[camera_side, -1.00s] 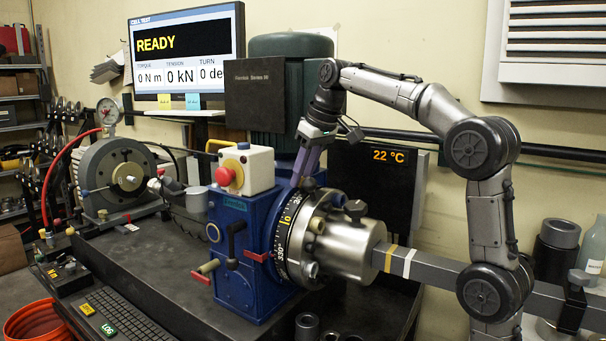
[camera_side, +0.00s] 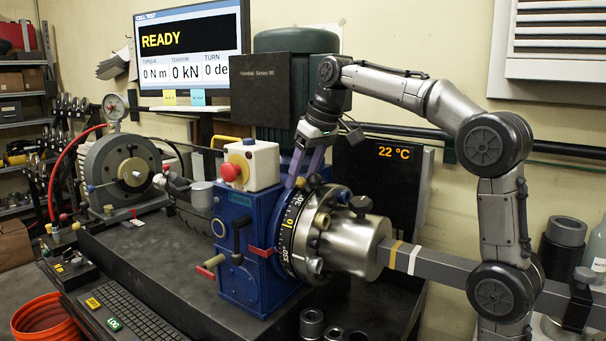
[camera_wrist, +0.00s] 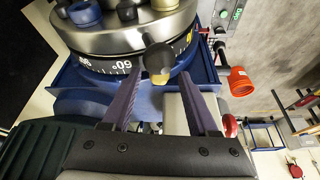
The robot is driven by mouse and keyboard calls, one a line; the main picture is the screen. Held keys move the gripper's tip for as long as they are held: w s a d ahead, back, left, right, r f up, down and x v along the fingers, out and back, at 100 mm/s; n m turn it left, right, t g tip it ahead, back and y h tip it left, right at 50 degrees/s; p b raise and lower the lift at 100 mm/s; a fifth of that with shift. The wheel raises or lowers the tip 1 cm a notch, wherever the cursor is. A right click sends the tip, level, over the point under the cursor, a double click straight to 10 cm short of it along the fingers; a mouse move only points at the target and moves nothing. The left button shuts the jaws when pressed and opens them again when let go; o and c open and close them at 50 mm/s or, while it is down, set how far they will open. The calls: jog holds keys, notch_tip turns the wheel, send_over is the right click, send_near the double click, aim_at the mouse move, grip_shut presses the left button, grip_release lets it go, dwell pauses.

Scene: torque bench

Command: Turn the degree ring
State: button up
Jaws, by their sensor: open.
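The degree ring (camera_side: 289,238) is a black band with white figures and a yellow zero mark, around the front of the blue gearbox (camera_side: 240,258). Its white figures also show in the wrist view (camera_wrist: 125,66). My gripper (camera_side: 302,181) comes down from above at the ring's top edge, with two purple-grey fingers spread apart. In the wrist view, my gripper (camera_wrist: 158,82) is open, and a dark knob with a yellowish end (camera_wrist: 158,62) shows between the fingertips. The fingers do not visibly grip it; whether either touches it is unclear.
A steel hub (camera_side: 350,248) with a long grey bar (camera_side: 445,266) sticks out right of the ring. A red pointer (camera_side: 262,251) sits at the ring's left. A red-button box (camera_side: 250,166) stands on the gearbox. A screen (camera_side: 190,55) reads READY, with turn at 0.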

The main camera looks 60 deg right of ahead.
jog(key=v, duration=1.3)
jog(key=shift+s+r, duration=0.15)
jog(key=shift+r, duration=0.2)
jog(key=shift+c, duration=0.2)
jog(key=shift+c, duration=1.2)
jog(key=d+f+y, duration=0.2)
jog(key=w+d+f+y, duration=0.1)
jog(key=d+f+y, duration=0.1)
jog(key=shift+d+f, duration=0.2)
jog(key=shift+d, duration=0.2)
grip_shut()
jog(key=s+d+m+t+y, duration=0.2)
jog(key=d+t+y, duration=0.25)
jog(key=d, duration=0.45)
jog(key=shift+g+y, duration=0.35)
jog(key=shift+g, duration=0.1)
jog(key=x, duration=0.9)
jog(key=shift+w+a, duration=0.3)
jog(key=shift+a+f, duration=0.9)
jog(key=shift+a, duration=0.25)
jog(key=shift+a+f, duration=0.55)
jog(key=shift+a, duration=0.05)
